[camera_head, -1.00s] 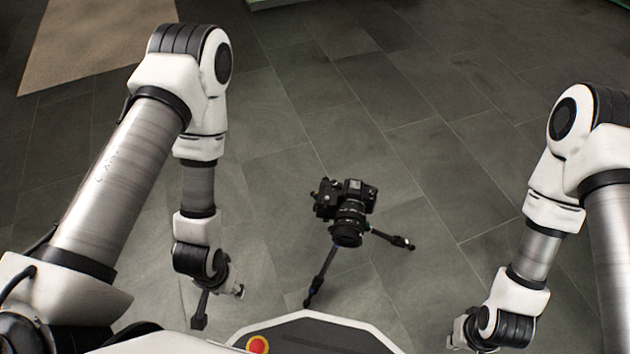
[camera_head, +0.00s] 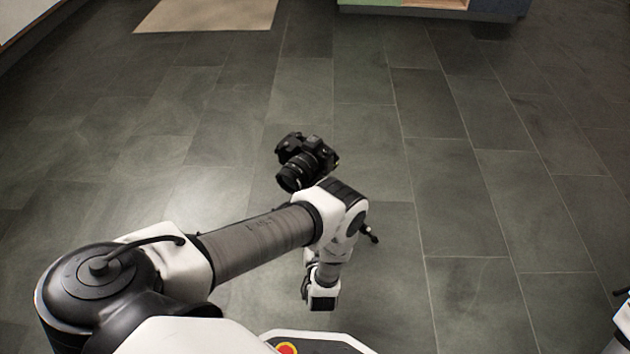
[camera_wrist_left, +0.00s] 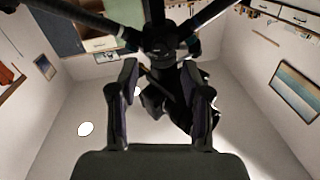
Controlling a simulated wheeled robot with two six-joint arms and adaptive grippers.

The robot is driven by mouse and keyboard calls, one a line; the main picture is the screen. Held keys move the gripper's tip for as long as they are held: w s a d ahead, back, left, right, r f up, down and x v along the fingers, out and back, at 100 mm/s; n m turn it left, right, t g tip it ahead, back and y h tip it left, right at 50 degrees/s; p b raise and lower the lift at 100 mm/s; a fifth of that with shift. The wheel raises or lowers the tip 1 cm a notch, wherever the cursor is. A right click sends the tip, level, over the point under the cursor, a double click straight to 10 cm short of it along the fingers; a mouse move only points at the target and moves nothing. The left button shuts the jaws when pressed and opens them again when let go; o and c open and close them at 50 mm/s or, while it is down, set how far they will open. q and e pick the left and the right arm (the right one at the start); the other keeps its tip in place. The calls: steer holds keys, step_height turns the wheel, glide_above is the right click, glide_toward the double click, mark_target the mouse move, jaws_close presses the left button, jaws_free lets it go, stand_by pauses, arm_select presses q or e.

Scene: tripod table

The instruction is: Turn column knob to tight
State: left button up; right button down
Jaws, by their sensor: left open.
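A black camera (camera_head: 305,160) sits on a tripod in the middle of the head view. My left arm hides most of the tripod; one leg tip (camera_head: 370,234) shows beside it. In the left wrist view the tripod's dark legs and hub (camera_wrist_left: 160,42) show from below, with the dark camera shape (camera_wrist_left: 182,95) behind the fingers. My left gripper (camera_wrist_left: 162,68) is open, its fingers on either side of the view's middle, near the hub. I cannot tell whether they touch it. I cannot make out the column knob. My right gripper is out of view.
The tiled floor (camera_head: 480,200) is clear to the right of the tripod. A beige mat (camera_head: 207,14) and a low cabinet (camera_head: 430,8) lie far back. Part of my right arm shows at the bottom right edge.

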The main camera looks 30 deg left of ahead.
arm_select(q)
steer(key=b+x, duration=0.2)
steer(key=x, duration=0.3)
steer(key=shift+w+a, duration=0.2)
jaws_close()
steer(key=shift+m, duration=0.4)
steer(key=m+b, duration=0.2)
steer(key=m, duration=2.2)
steer(key=shift+m+b, duration=0.3)
steer(key=shift+b, duration=0.1)
